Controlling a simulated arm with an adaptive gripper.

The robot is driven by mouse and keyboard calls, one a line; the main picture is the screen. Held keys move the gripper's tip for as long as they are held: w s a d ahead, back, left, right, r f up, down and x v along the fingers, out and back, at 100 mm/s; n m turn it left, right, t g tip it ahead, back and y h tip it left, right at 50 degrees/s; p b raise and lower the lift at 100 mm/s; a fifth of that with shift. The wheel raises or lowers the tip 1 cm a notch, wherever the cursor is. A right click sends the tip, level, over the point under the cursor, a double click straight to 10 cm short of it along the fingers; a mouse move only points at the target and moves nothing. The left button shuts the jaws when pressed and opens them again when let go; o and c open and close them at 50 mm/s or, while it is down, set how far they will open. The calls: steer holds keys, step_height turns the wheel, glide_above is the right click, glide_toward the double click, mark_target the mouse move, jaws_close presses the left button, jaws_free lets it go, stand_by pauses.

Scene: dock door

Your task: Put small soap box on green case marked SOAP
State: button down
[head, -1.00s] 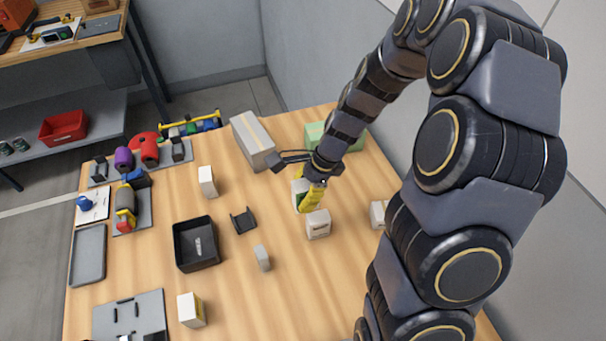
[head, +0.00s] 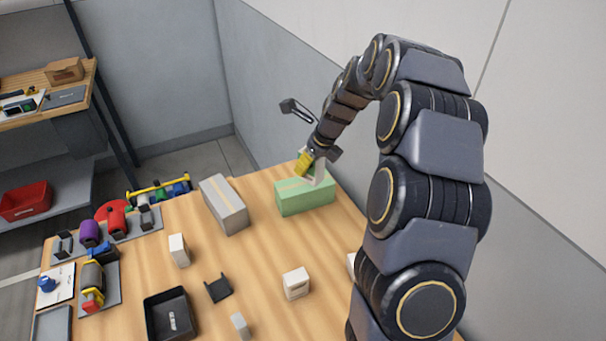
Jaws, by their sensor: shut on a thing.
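The green case (head: 308,201) lies at the far right of the wooden table, with a pale tape strip along its top. No marking on it can be read from here. My gripper (head: 308,171), with yellow fingers, is shut on a small whitish box (head: 320,174), mostly hidden by the fingers. The box appears tilted and overlaps the upper edge of the green case in the picture. I cannot tell whether it touches the case.
A grey-white carton (head: 225,205) lies left of the green case. Small white boxes stand in front (head: 296,283) and to the left (head: 179,250). A black bin (head: 170,315) and a black holder (head: 218,288) are nearer. A wall rises behind the case.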

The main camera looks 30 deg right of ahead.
steer(key=w+d+f, duration=0.1)
steer(key=w+f, duration=0.1)
steer(key=w, duration=0.1)
steer(key=w+d+f, duration=0.1)
steer(key=w+f, duration=0.2)
steer(key=w+d+f, duration=0.1)
steer(key=w+f, duration=0.1)
steer(key=w, duration=0.1)
steer(key=shift+w+d+f, duration=0.1)
steer(key=shift+d+f, duration=0.05)
steer(key=shift+f, duration=0.05)
steer(key=shift+w+f, duration=0.4)
steer(key=shift+f, duration=0.1)
steer(key=shift+w+d+f, duration=0.1)
steer(key=shift+f, duration=1.5)
steer(key=shift+f, duration=0.1)
steer(key=c, duration=0.8)
jaws_free()
